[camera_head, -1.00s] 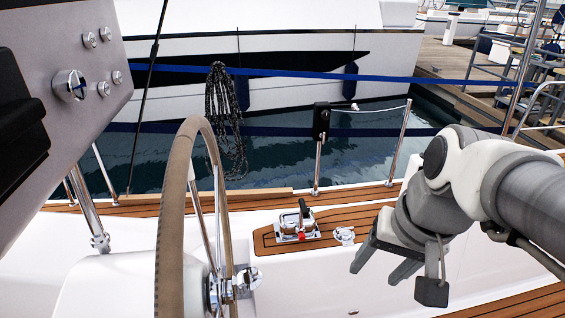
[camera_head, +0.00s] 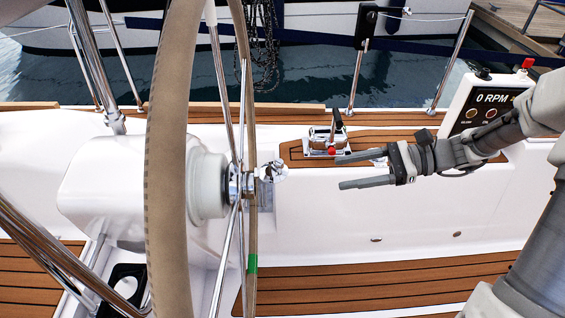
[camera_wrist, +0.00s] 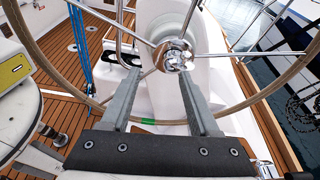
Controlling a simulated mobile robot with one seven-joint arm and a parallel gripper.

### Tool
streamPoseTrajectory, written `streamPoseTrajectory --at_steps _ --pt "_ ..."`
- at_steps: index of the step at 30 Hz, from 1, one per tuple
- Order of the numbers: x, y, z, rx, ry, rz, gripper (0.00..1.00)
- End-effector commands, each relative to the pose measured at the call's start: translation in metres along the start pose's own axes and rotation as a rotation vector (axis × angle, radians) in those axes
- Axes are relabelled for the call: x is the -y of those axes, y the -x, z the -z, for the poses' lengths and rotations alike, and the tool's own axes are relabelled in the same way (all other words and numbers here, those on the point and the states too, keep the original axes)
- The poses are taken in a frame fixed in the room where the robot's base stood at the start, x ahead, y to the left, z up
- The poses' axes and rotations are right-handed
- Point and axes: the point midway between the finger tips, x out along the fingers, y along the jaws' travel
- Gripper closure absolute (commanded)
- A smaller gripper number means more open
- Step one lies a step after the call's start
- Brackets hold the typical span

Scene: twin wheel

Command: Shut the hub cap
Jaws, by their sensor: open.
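The steering wheel (camera_head: 168,170) stands upright, seen nearly edge-on in the head view. Its chrome hub (camera_head: 236,186) is at the middle, with a shiny chrome piece, seemingly the hub cap (camera_head: 272,172), sticking out on the right. I cannot tell clearly how far the cap is open. In the wrist view the hub (camera_wrist: 174,54) lies ahead, near the fingertips, with spokes running out from it. My gripper (camera_head: 341,172) is open and empty, to the right of the hub, fingers pointing left at it, with a gap between. It also shows in the wrist view (camera_wrist: 158,68).
The white pedestal (camera_head: 120,190) stands left behind the wheel. A chrome lever unit (camera_head: 322,142) sits on the teak ledge just behind my gripper. A panel reading 0 RPM (camera_head: 490,105) is at the right. The teak floor (camera_head: 400,285) below is clear.

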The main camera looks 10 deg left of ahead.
Motion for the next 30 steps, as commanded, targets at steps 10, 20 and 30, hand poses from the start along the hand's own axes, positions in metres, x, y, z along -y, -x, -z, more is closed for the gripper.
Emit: streamPoseTrajectory --at_steps 10,20,30 --pt "0.028 0.007 0.054 0.255 -0.163 0.158 0.38" --pt "0.035 -0.031 0.045 0.264 -0.165 0.158 0.38" --pt "0.048 -0.103 0.027 0.262 -0.164 0.156 0.38"
